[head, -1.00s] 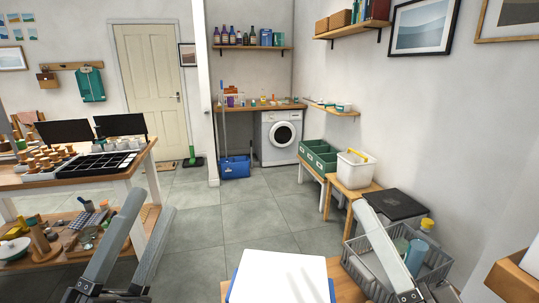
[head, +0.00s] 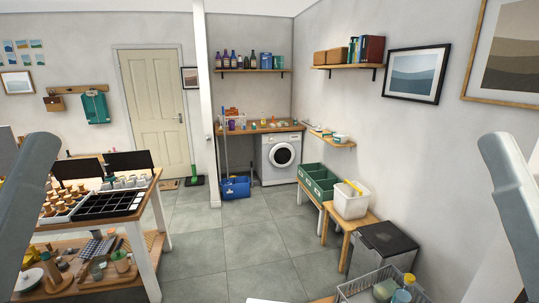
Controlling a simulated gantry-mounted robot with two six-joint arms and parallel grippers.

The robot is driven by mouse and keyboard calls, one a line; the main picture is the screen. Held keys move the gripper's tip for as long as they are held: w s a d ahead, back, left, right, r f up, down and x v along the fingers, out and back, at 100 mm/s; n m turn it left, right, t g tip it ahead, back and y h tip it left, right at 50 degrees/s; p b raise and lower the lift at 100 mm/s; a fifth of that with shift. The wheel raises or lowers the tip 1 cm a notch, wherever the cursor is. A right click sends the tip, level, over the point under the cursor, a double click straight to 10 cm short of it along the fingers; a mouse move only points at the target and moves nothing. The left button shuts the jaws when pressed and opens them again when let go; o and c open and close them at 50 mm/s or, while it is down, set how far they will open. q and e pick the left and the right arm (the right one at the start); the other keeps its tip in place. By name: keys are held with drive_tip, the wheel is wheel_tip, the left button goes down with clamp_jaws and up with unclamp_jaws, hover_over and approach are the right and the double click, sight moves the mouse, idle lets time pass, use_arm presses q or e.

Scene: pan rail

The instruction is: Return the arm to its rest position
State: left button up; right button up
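My two arms show only as grey links at the left and right edges of the head view. Both links stand upright near the picture's sides, and neither gripper is in the picture. I cannot see whether either gripper holds anything. No pan or rail can be made out.
A wooden workbench (head: 152,240) with a black compartment tray (head: 108,204) stands at the left. A grey wire basket (head: 350,291) with bottles is at the bottom right. A white bin (head: 350,205) and green crates (head: 318,181) stand along the right wall. The tiled floor (head: 235,256) is clear in the middle.

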use_arm(q)
wheel_tip(320, 180, up, 17)
drive_tip(key=p, duration=1.3)
use_arm(e)
wheel_tip(320, 180, up, 17)
drive_tip(key=shift+f, duration=0.1)
